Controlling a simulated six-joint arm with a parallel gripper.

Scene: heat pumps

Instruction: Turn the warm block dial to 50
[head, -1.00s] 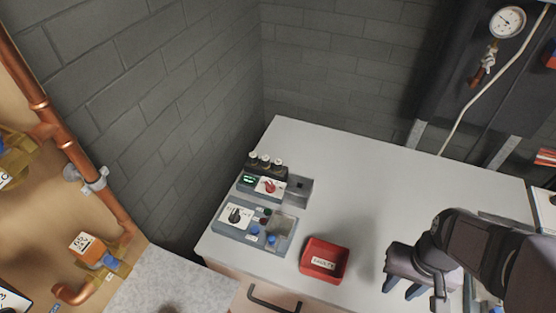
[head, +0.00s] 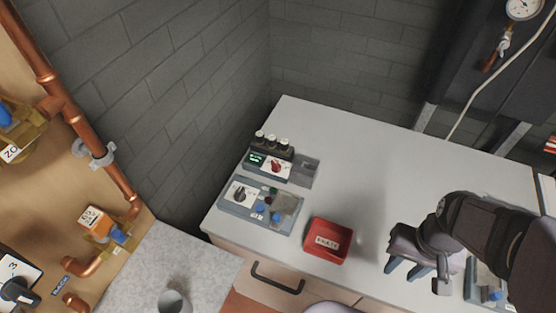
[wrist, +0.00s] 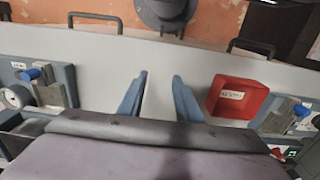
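Two grey control units stand at the table's left end in the head view. The rear unit has a red dial (head: 273,166) on a white plate, a green-lit display (head: 257,159), and a dark block (head: 271,143) with several capped vials. The front unit has a black dial (head: 240,194) on a white plate and blue knobs. I cannot read the labels or scales, so which dial is the warm block's is unclear. My gripper (head: 405,270) is open and empty above the table, well right of both dials. Its two blue-grey fingers are apart in the wrist view (wrist: 160,78).
A red labelled bin (head: 328,240) sits between the units and my gripper; it also shows in the wrist view (wrist: 238,97). Another unit (head: 487,287) lies right of my gripper. The table's middle (head: 360,165) is clear. Pipes and valves (head: 100,225) line the left.

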